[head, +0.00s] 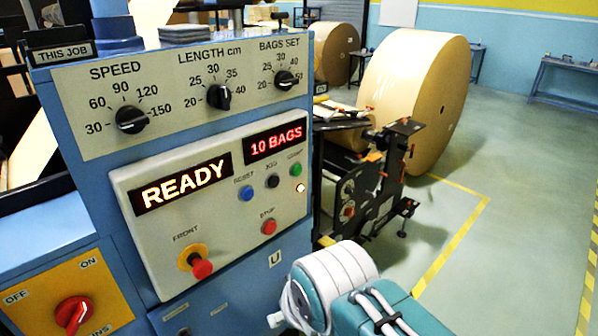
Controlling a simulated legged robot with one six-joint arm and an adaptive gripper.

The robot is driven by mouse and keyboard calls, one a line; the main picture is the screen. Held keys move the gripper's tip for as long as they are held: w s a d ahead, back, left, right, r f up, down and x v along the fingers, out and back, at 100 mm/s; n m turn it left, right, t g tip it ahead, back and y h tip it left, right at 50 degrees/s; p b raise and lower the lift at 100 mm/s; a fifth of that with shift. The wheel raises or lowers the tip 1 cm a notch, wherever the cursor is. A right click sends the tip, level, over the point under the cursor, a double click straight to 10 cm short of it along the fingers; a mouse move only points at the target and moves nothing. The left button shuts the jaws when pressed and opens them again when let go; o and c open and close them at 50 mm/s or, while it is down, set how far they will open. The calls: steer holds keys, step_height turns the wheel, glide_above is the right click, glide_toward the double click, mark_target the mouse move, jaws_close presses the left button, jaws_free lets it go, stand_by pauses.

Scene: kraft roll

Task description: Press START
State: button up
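A green button (296,170) sits at the right end of the button row on the pale control panel (150,240); its small label is hard to read, and START cannot be made out for sure. Left of it are a black JOG button (272,181) and a blue RESET button (247,194). A red STOP button (269,227) is below. The left display (182,183) reads READY and the right display (275,142) reads 10 BAGS. A small lamp (300,188) glows under the green button. My white and teal arm is at the bottom, below the panel; my gripper does not show.
A red mushroom button (201,268) on a yellow ring sticks out low on the panel. A red rotary switch (74,314) is at lower left. SPEED, LENGTH and BAGS SET knobs line the upper plate (200,72). A large kraft roll (410,85) stands behind. Open floor lies right.

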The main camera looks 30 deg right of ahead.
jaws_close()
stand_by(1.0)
